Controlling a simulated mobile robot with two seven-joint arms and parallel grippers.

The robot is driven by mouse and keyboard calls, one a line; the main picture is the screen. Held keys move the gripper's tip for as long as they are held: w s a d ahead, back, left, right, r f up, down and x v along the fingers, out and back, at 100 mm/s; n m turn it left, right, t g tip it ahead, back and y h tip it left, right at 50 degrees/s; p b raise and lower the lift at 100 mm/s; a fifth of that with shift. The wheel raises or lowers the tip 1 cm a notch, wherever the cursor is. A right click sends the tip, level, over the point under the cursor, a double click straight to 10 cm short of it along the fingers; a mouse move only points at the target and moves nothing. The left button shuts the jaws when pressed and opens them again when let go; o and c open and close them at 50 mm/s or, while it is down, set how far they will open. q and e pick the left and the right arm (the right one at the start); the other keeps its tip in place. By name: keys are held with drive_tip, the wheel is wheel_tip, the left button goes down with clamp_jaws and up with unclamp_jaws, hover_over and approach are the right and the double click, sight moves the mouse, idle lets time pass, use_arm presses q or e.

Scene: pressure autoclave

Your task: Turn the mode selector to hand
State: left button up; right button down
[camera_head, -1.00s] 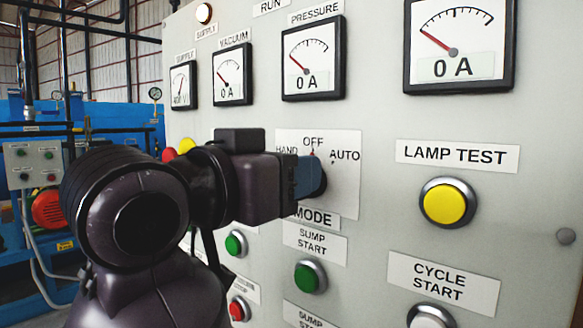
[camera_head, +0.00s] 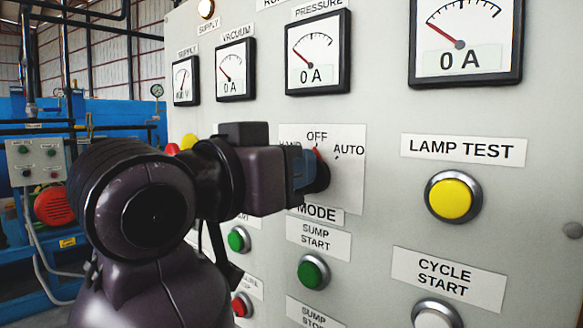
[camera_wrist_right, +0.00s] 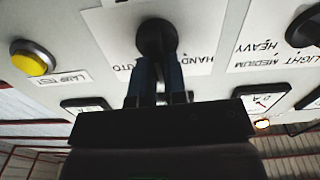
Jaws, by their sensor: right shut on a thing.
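The mode selector is a black round knob (camera_head: 320,174) on a white plate (camera_head: 348,185) labelled HAND, OFF and AUTO, with MODE below. My right gripper (camera_head: 306,170) reaches it from the left and is shut on the knob. The gripper partly covers the HAND label and most of the knob. In the right wrist view, the two blue-grey fingers (camera_wrist_right: 159,75) close on the dark knob (camera_wrist_right: 157,36), with upside-down HAND and AUTO on either side. My left gripper is not in view.
The grey panel carries gauges above, a yellow lamp test button (camera_head: 454,197) to the right, and a green sump start button (camera_head: 313,272) below. Another selector (camera_wrist_right: 305,28), labelled LIGHT, MEDIUM, HEAVY, shows in the wrist view. Blue machinery stands behind on the left.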

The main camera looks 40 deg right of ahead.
drive_tip(key=shift+w+f+n+b, duration=0.1)
drive_tip(key=shift+w+n+b, duration=0.2)
drive_tip(key=shift+n, duration=1.25)
drive_tip(key=shift+w+f+n+b, duration=0.1)
drive_tip(key=shift+n+b, duration=0.3)
drive_tip(key=shift+n, duration=1.2)
drive_tip(key=shift+w+f+n+b, duration=0.15)
drive_tip(key=shift+n+b, duration=0.2)
drive_tip(key=shift+n, duration=1.2)
drive_tip(key=shift+r, duration=0.1)
drive_tip(key=c, duration=1.2)
unclamp_jaws()
drive_tip(key=shift+o, duration=0.2)
drive_tip(key=shift+a, duration=0.1)
drive_tip(key=a, duration=1)
drive_tip(key=shift+s+a+b, duration=0.3)
drive_tip(key=shift+s+a, duration=0.1)
drive_tip(key=shift+s, duration=0.05)
